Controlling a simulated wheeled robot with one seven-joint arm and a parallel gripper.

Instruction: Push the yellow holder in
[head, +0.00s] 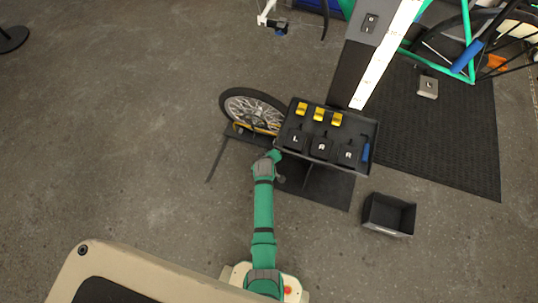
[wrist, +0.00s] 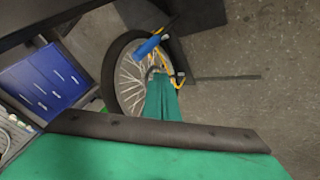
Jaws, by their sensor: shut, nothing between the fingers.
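A yellow holder part (head: 240,126) shows as a thin yellow strip along the lower side of a spoked wheel (head: 256,107), left of the black tray. In the wrist view, yellow pieces (wrist: 180,79) show at the wheel, close to its hub. My gripper (wrist: 160,80) shows as a green tapered shape in front of the wheel and looks shut and empty. Its tip overlaps the hub area in the picture, and I cannot tell whether it touches the yellow part. In the head view, my green arm reaches up to the tray's lower left corner.
A black tray (head: 371,140) holds several lettered black blocks, yellow blocks (head: 319,114) and a blue-handled tool (head: 366,152). A blue handle (wrist: 148,46) shows near the wheel. An empty dark bin (head: 388,215) stands at lower right. A blue cabinet (wrist: 50,77) is at left.

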